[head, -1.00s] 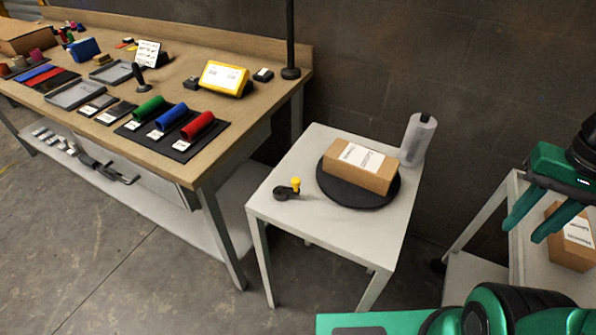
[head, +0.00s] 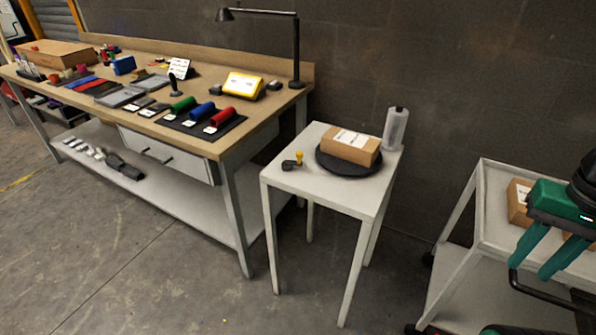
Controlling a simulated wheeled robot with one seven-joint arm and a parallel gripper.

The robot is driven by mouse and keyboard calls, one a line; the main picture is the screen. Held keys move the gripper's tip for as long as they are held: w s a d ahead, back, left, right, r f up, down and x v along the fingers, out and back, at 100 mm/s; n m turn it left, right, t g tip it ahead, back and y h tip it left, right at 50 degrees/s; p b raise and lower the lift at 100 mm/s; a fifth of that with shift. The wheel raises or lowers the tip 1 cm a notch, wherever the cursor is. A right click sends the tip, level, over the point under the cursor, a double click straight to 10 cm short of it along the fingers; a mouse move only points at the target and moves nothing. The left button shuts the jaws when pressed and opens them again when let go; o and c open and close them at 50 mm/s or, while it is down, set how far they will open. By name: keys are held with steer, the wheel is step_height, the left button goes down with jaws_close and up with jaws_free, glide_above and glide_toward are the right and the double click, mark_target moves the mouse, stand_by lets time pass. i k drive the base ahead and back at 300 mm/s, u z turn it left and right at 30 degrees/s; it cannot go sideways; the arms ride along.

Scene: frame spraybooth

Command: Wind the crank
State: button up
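The crank (head: 289,165) is a small dark arm with an upright yellow knob (head: 299,157). It sits on the left part of a small white table (head: 334,195). Beside it, a round black turntable (head: 350,165) carries a brown cardboard box (head: 351,147) with a white label. My gripper (head: 535,277) is at the right edge, green, with its two fingers spread apart and nothing seen between them. It is far right of the crank, in front of a white cart.
A clear bottle (head: 396,129) stands at the table's back right corner. The white cart (head: 492,215) at right holds another box (head: 518,201). A long workbench (head: 215,146) with coloured rolls and a lamp (head: 297,50) is at left. Floor between table and cart is clear.

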mark_target(287, 165)
steer(key=k, duration=0.7)
steer(key=u, duration=0.2)
steer(key=i, duration=1.7)
